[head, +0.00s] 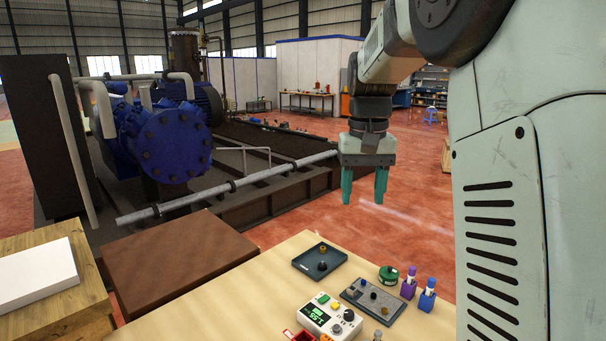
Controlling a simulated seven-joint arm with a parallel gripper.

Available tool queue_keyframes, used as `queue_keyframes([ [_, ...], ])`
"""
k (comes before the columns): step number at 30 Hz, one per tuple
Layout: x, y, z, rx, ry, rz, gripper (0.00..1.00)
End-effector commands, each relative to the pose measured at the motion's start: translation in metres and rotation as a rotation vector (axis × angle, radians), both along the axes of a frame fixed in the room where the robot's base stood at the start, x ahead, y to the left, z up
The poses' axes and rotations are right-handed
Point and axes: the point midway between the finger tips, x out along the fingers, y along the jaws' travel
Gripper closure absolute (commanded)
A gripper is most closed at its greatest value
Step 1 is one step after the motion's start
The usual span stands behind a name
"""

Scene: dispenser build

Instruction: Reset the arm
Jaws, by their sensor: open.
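My gripper (364,186) hangs from my arm in the upper right of the head view. Its two teal fingers point down and stand apart, with nothing between them. It is in the air above and behind the far edge of the light wooden table (222,291), clear of everything on it.
On the table are a dark tray (306,264) with small parts, a white meter (328,318), a grey plate with knobs (373,299), a green round item (388,275) and purple and blue holders (427,299). A brown block (178,262) stands left. Blue machinery (165,145) stands behind.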

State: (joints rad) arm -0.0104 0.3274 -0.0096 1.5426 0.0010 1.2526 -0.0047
Motion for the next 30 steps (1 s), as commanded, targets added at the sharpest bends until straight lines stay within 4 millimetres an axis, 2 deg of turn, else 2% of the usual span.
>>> queue_keyframes([
  [1, -0.022, 0.001, 0.018, 0.000, -0.040, 0.003, 0.45],
  [3, -0.050, 0.002, 0.034, 0.000, -0.088, 0.006, 0.45],
  [9, -0.134, 0.003, 0.059, 0.000, -0.226, 0.015, 0.45],
  [15, -0.214, 0.004, 0.052, 0.001, -0.358, 0.025, 0.45],
  [18, -0.243, 0.004, 0.042, 0.001, -0.410, 0.029, 0.45],
  [21, -0.263, 0.004, 0.032, 0.001, -0.448, 0.032, 0.45],
  [24, -0.273, 0.003, 0.026, 0.001, -0.468, 0.033, 0.45],
  [30, -0.277, 0.003, 0.023, 0.001, -0.475, 0.034, 0.45],
])
